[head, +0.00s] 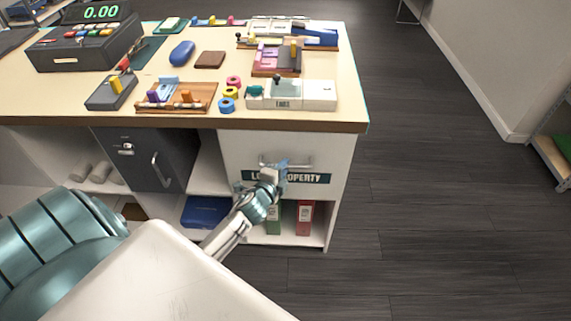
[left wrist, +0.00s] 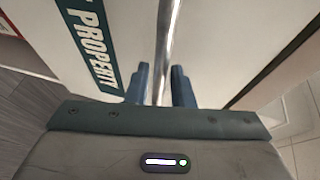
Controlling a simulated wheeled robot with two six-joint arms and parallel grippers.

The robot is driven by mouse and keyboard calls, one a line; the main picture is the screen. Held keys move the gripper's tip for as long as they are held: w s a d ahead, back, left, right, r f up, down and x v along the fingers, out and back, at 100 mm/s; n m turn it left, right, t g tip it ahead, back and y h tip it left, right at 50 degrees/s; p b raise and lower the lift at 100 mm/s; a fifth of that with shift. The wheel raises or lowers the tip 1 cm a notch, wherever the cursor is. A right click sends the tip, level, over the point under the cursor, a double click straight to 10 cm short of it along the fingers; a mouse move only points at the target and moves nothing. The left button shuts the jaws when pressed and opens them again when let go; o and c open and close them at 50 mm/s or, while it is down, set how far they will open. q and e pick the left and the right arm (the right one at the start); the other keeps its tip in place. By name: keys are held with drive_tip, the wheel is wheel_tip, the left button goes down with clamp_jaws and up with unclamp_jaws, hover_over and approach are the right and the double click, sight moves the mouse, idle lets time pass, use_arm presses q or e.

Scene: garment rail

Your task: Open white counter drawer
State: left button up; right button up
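The white counter drawer (head: 238,150) is at the counter's right end, its front flush and shut. It bears a dark "LOST PROPERTY" label (head: 318,178) and a metal bar handle (head: 301,165). My left gripper (head: 278,170) is at the left part of the handle and hides some of the label. In the left wrist view, the handle bar (left wrist: 166,40) runs between my two blue fingertips (left wrist: 160,84), with a narrow gap visible beside it, so the gripper looks open around it. My right gripper is not in view.
The counter top (head: 215,85) holds a cash register (head: 85,40) and several small items. A dark cabinet door (head: 140,158) is left of the drawer. Binders (head: 304,217) stand on the shelf below. The floor (head: 440,200) to the right is clear.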

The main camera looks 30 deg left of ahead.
use_arm(q)
drive_tip(key=shift+x, duration=0.8)
drive_tip(key=shift+s, duration=0.1)
clamp_jaws()
